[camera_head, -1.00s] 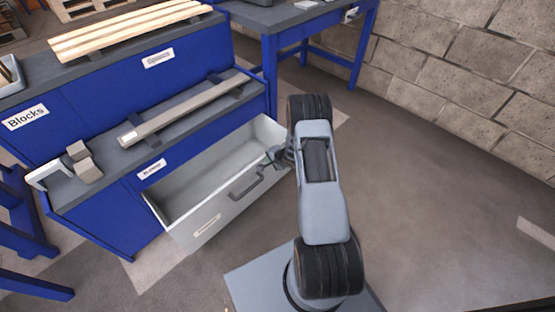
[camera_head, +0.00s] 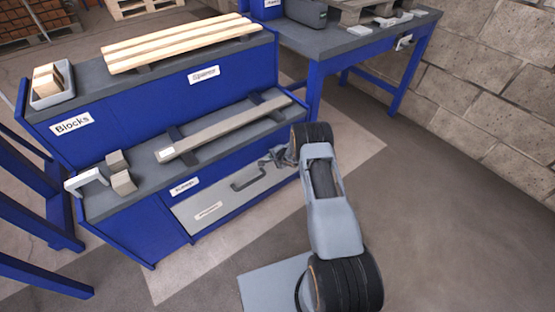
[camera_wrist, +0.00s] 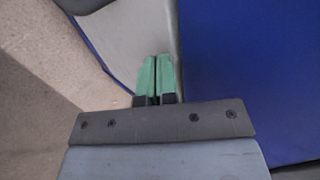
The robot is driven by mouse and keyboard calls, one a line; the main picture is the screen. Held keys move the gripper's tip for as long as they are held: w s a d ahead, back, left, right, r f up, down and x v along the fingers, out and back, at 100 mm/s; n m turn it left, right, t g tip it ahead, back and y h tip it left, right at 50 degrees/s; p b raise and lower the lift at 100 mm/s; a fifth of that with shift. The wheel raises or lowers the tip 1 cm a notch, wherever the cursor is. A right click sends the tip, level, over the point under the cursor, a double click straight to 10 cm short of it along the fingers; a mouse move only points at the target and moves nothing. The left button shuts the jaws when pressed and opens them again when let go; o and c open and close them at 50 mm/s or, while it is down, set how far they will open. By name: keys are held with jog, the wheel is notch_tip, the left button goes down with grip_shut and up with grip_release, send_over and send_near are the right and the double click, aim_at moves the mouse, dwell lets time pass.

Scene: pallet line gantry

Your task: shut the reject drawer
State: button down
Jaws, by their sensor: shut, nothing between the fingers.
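The reject drawer (camera_head: 235,200) is a light grey front with a dark handle (camera_head: 248,180) and a small label, set in the blue cabinet. Its front sits about flush with the cabinet face, and its inside is hidden. My gripper (camera_head: 280,156) is at the upper right part of the drawer front, right of the handle. In the wrist view its green fingertips (camera_wrist: 156,76) are together with nothing between them, close against the grey drawer front (camera_wrist: 135,30). I cannot tell whether they touch it.
The blue cabinet (camera_head: 140,238) carries a grey bar (camera_head: 215,128) on its lower shelf and wooden slats (camera_head: 180,44) on top. A blue table (camera_head: 345,50) and a block wall (camera_head: 490,90) stand to the right. The floor in front is clear.

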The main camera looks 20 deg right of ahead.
jog(key=shift+w+a+r, duration=0.15)
jog(key=shift+w, duration=0.2)
jog(key=shift+w+a+r, duration=0.1)
